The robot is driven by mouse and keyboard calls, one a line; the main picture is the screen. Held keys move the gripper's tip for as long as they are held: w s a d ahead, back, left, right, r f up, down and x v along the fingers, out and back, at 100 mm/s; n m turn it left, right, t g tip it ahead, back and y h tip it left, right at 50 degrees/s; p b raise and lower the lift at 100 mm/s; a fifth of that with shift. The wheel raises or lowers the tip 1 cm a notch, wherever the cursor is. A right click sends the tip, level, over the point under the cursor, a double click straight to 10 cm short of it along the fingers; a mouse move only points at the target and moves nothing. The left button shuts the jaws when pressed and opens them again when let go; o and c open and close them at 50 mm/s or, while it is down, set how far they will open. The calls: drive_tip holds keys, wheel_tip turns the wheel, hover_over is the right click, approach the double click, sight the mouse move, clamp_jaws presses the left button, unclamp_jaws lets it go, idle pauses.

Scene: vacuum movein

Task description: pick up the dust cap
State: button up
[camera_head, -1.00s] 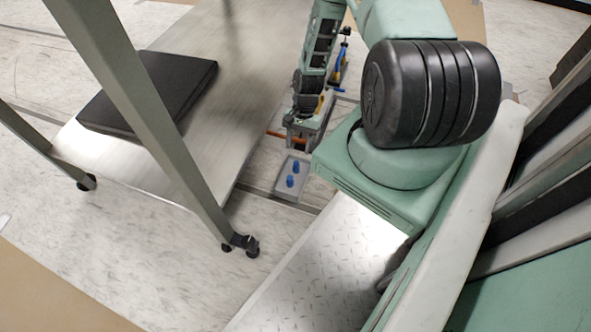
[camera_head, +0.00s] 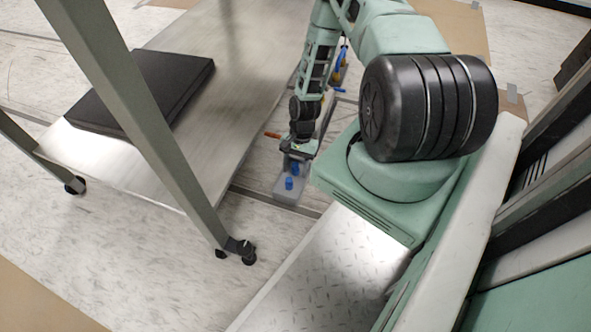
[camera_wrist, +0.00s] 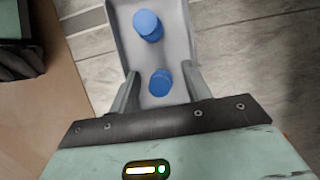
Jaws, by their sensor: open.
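Two blue dust caps sit in a small grey tray (camera_head: 285,198) on the floor. In the wrist view the nearer cap (camera_wrist: 160,82) lies between my open fingers, and the farther cap (camera_wrist: 148,25) stands beyond the fingertips in the same tray (camera_wrist: 183,30). In the head view the caps show as a front one (camera_head: 289,184) and a back one (camera_head: 295,169). My gripper (camera_wrist: 159,78) is open and empty, pointing down over the tray's near end. I cannot tell whether a finger touches the nearer cap.
A wheeled metal table (camera_head: 215,100) with a black flat pad (camera_head: 150,85) stands left of the tray, its grey post in front. Tools with blue and yellow handles (camera_head: 340,65) lie behind my arm. An orange-handled item (camera_head: 272,134) is near my gripper.

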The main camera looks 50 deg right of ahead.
clamp_jaws()
drive_tip(key=shift+r, duration=0.1)
